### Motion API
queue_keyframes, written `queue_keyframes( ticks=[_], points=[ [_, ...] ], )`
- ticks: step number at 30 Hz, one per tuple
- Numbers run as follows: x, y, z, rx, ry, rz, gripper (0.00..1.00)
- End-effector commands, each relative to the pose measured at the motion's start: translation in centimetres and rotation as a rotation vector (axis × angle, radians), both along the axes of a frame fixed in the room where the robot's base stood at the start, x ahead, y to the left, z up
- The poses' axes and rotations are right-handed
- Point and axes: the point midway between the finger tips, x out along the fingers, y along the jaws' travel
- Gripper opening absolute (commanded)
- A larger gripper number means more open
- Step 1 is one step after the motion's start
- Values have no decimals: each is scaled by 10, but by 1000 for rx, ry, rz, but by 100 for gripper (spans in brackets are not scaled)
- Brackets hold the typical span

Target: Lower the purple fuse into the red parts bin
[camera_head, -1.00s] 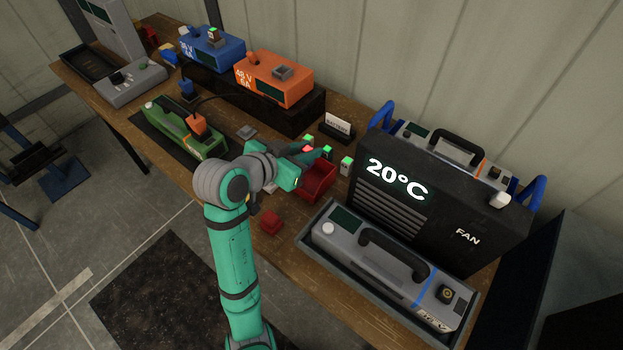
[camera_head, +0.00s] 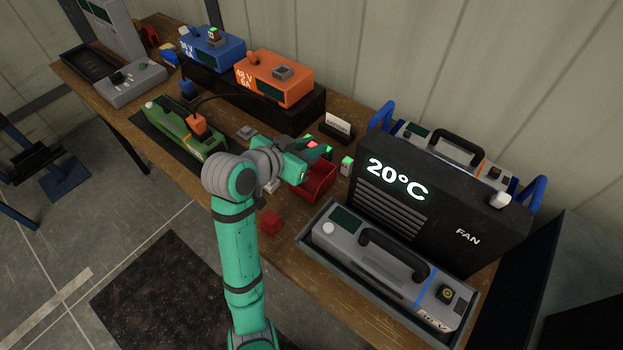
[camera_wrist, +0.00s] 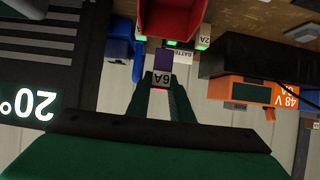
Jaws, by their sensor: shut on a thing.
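My gripper (camera_head: 318,150) is shut on the purple fuse (camera_wrist: 163,56), which shows a grey "6A" face between the fingers in the wrist view. In the head view only a red-lit end of the held fuse shows; its purple part is hidden. The red parts bin (camera_head: 319,184) sits on the bench, just below and in front of my fingertips. It also shows at the top of the wrist view (camera_wrist: 172,20), close to the purple end of the fuse. The fuse looks apart from the bin; I cannot tell whether it is directly over the opening.
A green-topped fuse (camera_head: 347,165) stands right of the bin, by the black fan heater (camera_head: 400,210). A battery sign (camera_head: 337,126) stands behind. A red block (camera_head: 270,222) lies front left. Orange (camera_head: 275,80) and blue (camera_head: 212,50) chargers stand at the back.

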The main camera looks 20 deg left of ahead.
Motion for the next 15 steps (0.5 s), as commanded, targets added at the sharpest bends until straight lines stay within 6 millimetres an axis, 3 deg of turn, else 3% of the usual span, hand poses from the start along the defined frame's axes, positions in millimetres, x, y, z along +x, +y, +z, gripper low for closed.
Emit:
queue_keyframes(
  ticks=[15],
  points=[
    [0, 0, -8, -2, 1, 0, 0]
  ],
)
